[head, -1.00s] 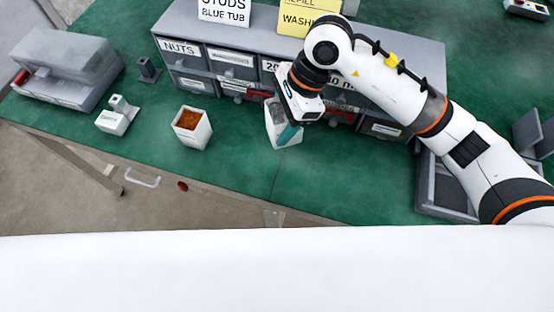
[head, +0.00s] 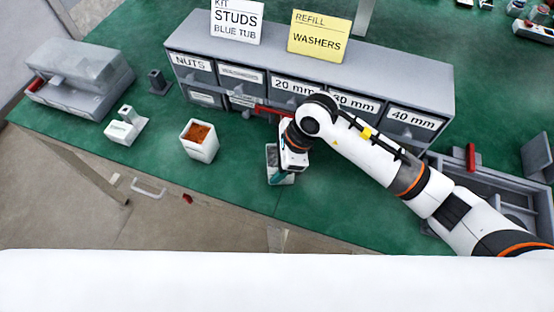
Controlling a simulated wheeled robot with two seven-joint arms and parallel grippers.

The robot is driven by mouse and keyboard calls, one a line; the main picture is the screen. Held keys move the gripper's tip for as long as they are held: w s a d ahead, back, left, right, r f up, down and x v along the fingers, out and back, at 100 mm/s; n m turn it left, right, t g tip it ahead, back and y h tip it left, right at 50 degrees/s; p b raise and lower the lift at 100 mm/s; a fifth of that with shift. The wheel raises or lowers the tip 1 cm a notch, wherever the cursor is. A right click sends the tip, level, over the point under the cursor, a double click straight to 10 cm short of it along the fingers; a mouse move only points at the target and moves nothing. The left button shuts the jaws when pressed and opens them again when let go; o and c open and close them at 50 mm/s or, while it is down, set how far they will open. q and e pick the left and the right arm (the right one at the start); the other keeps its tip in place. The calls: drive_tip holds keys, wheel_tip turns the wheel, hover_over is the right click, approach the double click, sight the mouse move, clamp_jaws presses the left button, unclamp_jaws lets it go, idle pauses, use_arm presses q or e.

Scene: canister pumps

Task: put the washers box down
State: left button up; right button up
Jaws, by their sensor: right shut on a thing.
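The washers box (head: 271,157) is a small pale open box, mostly hidden under my right gripper. My right gripper (head: 283,176) is shut on it, with teal showing at the fingers. The box is at or just above the green mat, in front of the drawer unit; I cannot tell whether its base touches. My left gripper is not in view.
A white bin with orange contents (head: 200,141) stands to the left of the held box. The grey drawer unit (head: 420,77) with labelled drawers and signs is behind. A grey tray (head: 497,180) is at the right. Green mat (head: 236,184) is clear between bin and box.

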drive_tip(key=o, duration=1.2)
drive_tip(key=shift+f, duration=0.1)
drive_tip(key=shift+c, duration=0.2)
drive_tip(key=shift+r, duration=0.3)
drive_tip(key=b+v, duration=0.1)
drive_tip(key=v, duration=1)
drive_tip(key=shift+d+r, duration=0.25)
drive_tip(key=shift+r, duration=0.05)
